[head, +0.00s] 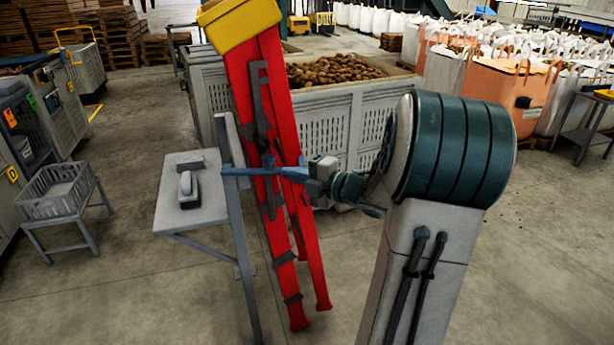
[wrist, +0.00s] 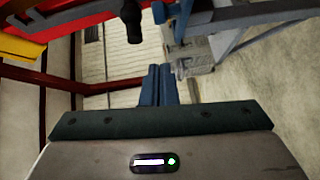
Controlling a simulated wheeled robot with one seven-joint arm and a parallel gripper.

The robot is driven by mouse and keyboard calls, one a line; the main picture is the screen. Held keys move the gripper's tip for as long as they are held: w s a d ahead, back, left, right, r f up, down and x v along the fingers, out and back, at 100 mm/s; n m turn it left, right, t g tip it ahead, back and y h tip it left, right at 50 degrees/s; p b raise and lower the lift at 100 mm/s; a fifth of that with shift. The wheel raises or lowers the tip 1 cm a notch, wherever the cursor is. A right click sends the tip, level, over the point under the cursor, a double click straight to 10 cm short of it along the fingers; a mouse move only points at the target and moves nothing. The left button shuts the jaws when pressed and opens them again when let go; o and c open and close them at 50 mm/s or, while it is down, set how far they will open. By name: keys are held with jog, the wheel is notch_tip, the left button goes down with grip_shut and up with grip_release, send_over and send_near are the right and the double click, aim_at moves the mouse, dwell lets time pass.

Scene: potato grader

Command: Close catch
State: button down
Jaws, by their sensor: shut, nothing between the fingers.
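The catch is not certain to me. A blue bar (head: 245,171) crosses in front of a red frame (head: 285,190), from a grey post to a small upright bracket. A dark lever (head: 261,110) lies along the red frame; a black rounded knob (wrist: 132,22) shows in the wrist view near red metal. My gripper (head: 283,171) points left at the bar's bracket end. In the wrist view its blue fingers (wrist: 160,72) are together and empty. Contact with the bar cannot be told.
A grey table (head: 180,215) with a small device (head: 187,188) stands left of the post. A slatted crate of potatoes (head: 345,115) is behind the red frame. A grey basket (head: 58,192) stands farther left. Floor is open between basket and table.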

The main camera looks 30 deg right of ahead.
aim_at(273, 156)
jog(key=w, duration=0.7)
jog(key=shift+a+f+p, duration=0.35)
jog(key=shift+f+p, duration=0.05)
jog(key=shift+w, duration=0.1)
jog(key=shift+w+d+f+b, duration=0.1)
jog(key=shift+w+d+b, duration=0.4)
jog(key=shift+w+d, duration=1)
jog(key=shift+w, duration=0.1)
jog(key=shift+s, duration=0.15)
